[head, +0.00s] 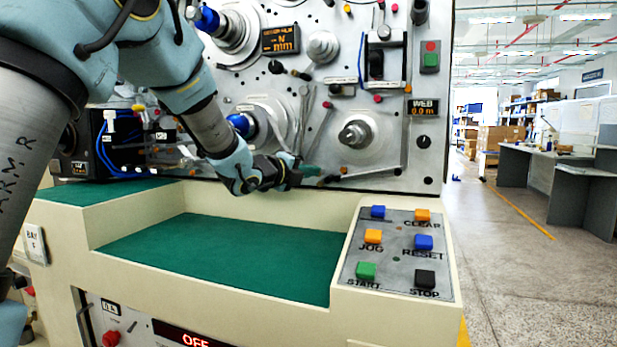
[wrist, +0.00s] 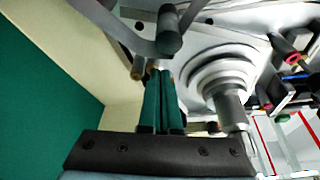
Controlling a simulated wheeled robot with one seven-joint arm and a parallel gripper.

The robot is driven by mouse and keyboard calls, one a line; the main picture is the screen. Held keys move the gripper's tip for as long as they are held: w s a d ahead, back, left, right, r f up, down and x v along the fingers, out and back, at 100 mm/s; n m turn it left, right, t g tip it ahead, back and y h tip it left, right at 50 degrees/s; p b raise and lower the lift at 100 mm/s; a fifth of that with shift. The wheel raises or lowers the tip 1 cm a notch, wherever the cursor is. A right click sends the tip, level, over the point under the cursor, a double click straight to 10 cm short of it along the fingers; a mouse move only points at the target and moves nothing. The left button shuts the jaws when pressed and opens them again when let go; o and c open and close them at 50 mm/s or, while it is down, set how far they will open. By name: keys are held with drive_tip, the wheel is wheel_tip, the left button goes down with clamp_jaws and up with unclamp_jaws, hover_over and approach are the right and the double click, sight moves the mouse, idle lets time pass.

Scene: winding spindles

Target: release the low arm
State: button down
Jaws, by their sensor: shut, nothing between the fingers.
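My gripper (head: 312,171) is at the lower part of the machine's grey panel, just above the cream ledge. In the wrist view its two green fingers (wrist: 160,75) lie close together, shut, with nothing seen between them. A grey bar, which looks like the low arm (head: 372,173), runs along the panel's lower edge to the right of the fingertips. In the wrist view a grey bar with a dark roller (wrist: 170,30) lies just beyond the fingertips. A small brass-tipped peg (wrist: 138,68) is close beside them. I cannot tell whether the fingers touch either one.
A bare spindle (head: 356,135) stands out above the bar; it also shows in the wrist view (wrist: 228,100). A button console (head: 400,250) stands front right. The green-lined tray (head: 220,260) is empty.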

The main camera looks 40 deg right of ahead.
drive_tip(key=b+v, duration=0.1)
drive_tip(key=v, duration=0.8)
drive_tip(key=shift+w+b, duration=0.2)
drive_tip(key=shift+b, duration=0.2)
drive_tip(key=w+a+f+n+t+y+p, duration=0.1)
drive_tip(key=w+a+f+n+t+y, duration=0.2)
drive_tip(key=a+n, duration=0.4)
drive_tip(key=w+a+f+n+y+p, duration=0.2)
drive_tip(key=w+a+f+n+y, duration=0.15)
drive_tip(key=a, duration=0.55)
drive_tip(key=w+a+f+n+t+y+p, duration=0.1)
drive_tip(key=w+a+f+n+t+y, duration=0.15)
drive_tip(key=w+a+n, duration=0.4)
drive_tip(key=s+a+f+n+g+y+p, duration=0.1)
drive_tip(key=s+a+f+n+y, duration=0.1)
drive_tip(key=s+a+n, duration=0.3)
drive_tip(key=a+f+n+g+y+p, duration=0.1)
drive_tip(key=a+f+n+y, duration=0.1)
drive_tip(key=a, duration=0.4)
drive_tip(key=s+a+f+n+g+y, duration=0.1)
drive_tip(key=s+a+n+g+y, duration=0.1)
drive_tip(key=s+a+n, duration=0.3)
drive_tip(key=s+a+f+n+g+p, duration=0.2)
drive_tip(key=s+a+f+n+g, duration=0.1)
drive_tip(key=s+a+n, duration=0.3)
drive_tip(key=s+a+g, duration=0.1)
drive_tip(key=s+a, duration=0.1)
drive_tip(key=shift+s+a+f+n+y, duration=0.15)
drive_tip(key=shift+s+a+n+y, duration=0.2)
drive_tip(key=shift+s+n+y, duration=0.05)
